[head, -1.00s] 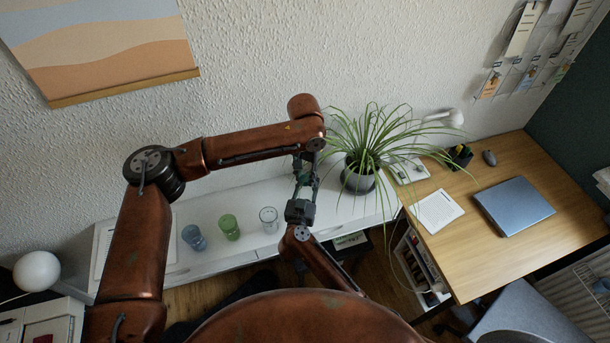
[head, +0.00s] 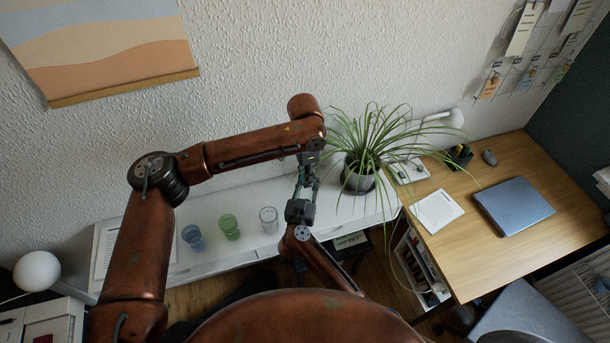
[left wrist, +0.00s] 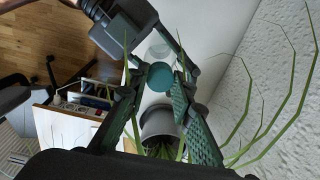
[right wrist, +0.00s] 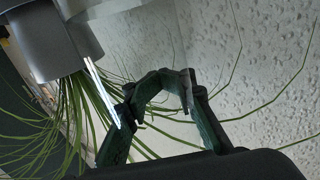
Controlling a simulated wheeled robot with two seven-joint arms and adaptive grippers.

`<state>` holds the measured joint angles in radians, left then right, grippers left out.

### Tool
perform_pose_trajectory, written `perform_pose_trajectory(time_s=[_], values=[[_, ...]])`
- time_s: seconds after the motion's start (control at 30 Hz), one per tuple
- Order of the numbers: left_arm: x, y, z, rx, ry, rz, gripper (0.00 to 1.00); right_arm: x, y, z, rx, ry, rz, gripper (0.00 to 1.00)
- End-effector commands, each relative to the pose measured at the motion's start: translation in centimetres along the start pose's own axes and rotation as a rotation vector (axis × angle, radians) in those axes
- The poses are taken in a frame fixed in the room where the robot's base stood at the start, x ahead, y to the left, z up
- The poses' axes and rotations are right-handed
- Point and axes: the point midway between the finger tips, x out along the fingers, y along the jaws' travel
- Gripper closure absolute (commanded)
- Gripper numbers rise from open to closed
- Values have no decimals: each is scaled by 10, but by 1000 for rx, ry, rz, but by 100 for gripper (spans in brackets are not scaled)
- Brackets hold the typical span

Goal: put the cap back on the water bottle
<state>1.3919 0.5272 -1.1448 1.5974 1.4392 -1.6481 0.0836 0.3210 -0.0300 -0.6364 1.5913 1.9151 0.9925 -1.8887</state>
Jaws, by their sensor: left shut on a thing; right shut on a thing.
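The teal cap (left wrist: 160,76) shows as a round disc between the fingertips of my left gripper (left wrist: 160,88), which is shut on it. My right gripper (right wrist: 157,88) is shut on the clear water bottle, of which only a faint translucent outline shows in the right wrist view. In the left wrist view the right gripper's fingers reach close to the cap. In the head view my left gripper (head: 306,178) is just above my right gripper (head: 301,200). The bottle is hard to make out there. I cannot tell whether cap and bottle neck touch.
A potted plant (head: 358,175) stands close to the grippers, its long leaves hanging near them. A clear glass (head: 268,220), a green cup (head: 229,227) and a blue cup (head: 194,237) stand on the white cabinet (head: 225,255). A wooden desk with a laptop (head: 514,205) is at the right.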

Motion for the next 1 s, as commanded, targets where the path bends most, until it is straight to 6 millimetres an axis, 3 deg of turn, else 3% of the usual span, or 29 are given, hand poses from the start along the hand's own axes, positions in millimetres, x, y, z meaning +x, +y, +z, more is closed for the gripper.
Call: perform_pose_trajectory(time_s=[0.3, 0.63, 0.77, 1.0], values=[[0, 0, 0, -3, 0, -1, 58, 0, 0, 0, 0, 0, 0, 100], [-4, -1, 0, -4, 1, -1, 58, 0, 0, 0, 0, 0, 0, 100], [-19, -1, 0, -4, 1, -2, 58, 0, 0, 0, 0, 0, 0, 100], [-69, -1, -1, -4, 3, -3, 58, 0, 0, 0, 0, 0, 0, 100]])
